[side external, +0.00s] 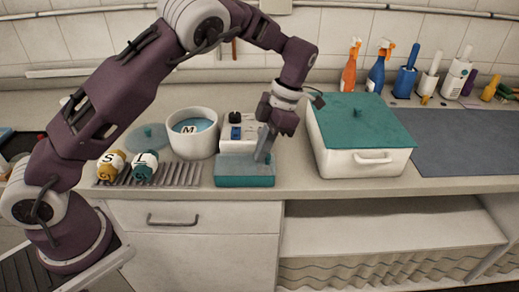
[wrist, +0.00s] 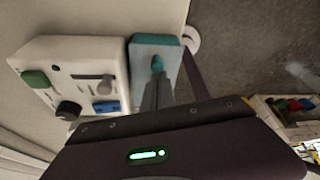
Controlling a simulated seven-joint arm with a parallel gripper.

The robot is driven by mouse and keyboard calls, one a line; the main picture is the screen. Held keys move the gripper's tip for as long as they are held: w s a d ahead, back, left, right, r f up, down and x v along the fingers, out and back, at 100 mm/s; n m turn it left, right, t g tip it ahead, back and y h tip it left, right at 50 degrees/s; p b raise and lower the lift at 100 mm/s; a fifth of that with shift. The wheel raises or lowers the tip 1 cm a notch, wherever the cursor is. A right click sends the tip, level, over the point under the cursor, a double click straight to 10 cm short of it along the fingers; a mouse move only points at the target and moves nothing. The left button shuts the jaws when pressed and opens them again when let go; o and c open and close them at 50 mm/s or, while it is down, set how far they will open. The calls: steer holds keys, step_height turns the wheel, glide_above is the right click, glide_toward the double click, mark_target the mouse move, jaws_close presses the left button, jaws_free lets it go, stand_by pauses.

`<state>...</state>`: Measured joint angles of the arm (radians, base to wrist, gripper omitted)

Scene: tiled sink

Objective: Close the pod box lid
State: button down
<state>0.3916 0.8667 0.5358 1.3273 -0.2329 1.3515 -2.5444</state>
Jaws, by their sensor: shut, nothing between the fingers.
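A small teal block-like lid (side external: 245,180) sits at the front of a white box-like unit with knobs (side external: 240,142). I take these to be the pod box, though no label shows. In the wrist view the lid (wrist: 143,54) lies flat beside the unit (wrist: 40,62), with a small teal knob on it. My gripper (side external: 263,158) is shut and empty, pointing down at the lid's right part. In the wrist view its fingertips (wrist: 157,80) are over the lid by the knob; I cannot tell whether they touch it.
A large white box with a teal lid (side external: 360,118) stands right, its lid down. Pods marked S (side external: 111,165) and L (side external: 145,165) lie on a slatted rack (side external: 185,174). Bottles stand along the back wall.

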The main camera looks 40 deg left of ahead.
steer(key=s, duration=0.1)
steer(key=s+a, duration=0.1)
steer(key=s, duration=0.1)
steer(key=shift+s+a+r, duration=0.2)
steer(key=shift+a+r, duration=0.05)
steer(key=shift+a, duration=0.05)
steer(key=s+v, duration=0.1)
steer(key=v, duration=0.9)
step_height(320, 180, up, 9)
steer(key=m+t+h, duration=0.3)
steer(key=m, duration=0.8)
glide_above(240, 169)
steer(key=s, duration=0.5)
steer(key=s+f+m+t+y, duration=0.1)
steer(key=s+m+t, duration=0.5)
steer(key=s+m, duration=1)
steer(key=d+f+m, duration=0.1)
steer(key=m, duration=0.2)
steer(key=shift+s+f+m, duration=0.2)
steer(key=shift+m, duration=0.1)
